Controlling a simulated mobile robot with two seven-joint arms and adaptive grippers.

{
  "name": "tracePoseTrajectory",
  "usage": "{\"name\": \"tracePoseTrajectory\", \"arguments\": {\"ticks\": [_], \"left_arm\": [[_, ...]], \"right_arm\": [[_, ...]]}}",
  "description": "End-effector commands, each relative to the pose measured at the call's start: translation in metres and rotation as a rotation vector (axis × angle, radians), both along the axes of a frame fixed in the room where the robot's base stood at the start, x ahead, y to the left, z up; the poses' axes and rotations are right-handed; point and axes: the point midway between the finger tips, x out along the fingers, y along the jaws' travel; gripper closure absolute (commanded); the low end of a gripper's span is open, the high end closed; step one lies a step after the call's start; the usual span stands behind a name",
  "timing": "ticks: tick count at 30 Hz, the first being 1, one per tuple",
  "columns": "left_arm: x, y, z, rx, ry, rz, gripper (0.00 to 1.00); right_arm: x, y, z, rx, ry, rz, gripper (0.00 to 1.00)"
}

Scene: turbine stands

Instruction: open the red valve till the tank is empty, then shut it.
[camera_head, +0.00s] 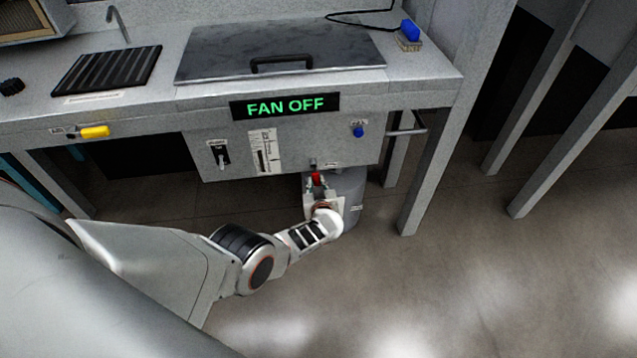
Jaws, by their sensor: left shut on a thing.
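The red valve (316,178) sits low under the front of the bench, just below the panel. My left gripper (317,185) reaches up to it from below and is shut on it. The gripper hides most of the valve, so I cannot tell how far it is turned. A grey cylindrical tank (351,187) stands under the bench behind my gripper, partly hidden by it. Its contents and level do not show. My right gripper is not in view.
A hinged lid (285,50) lies closed on top. A bench leg (428,178) stands right of the tank. The floor in front is clear.

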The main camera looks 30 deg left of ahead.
Motion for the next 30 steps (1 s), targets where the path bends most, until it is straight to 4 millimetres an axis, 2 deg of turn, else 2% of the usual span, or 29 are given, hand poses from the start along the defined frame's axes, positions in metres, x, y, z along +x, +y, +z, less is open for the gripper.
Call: {"name": "tracePoseTrajectory", "arguments": {"ticks": [12,13,15,30], "left_arm": [[0.0008,0.0013,0.0012,0.006,0.001,0.000,1.00],[0.0008,0.0013,0.0012,0.006,0.001,0.000,0.79],[0.0008,0.0014,0.0012,0.006,0.001,0.000,0.67],[-0.0017,-0.0040,0.0004,0.001,0.001,-0.002,0.67]], "right_arm": [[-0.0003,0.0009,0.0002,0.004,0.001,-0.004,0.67],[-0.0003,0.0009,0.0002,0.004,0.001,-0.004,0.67],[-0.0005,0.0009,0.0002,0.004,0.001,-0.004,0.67],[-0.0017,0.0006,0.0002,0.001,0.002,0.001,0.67]]}}
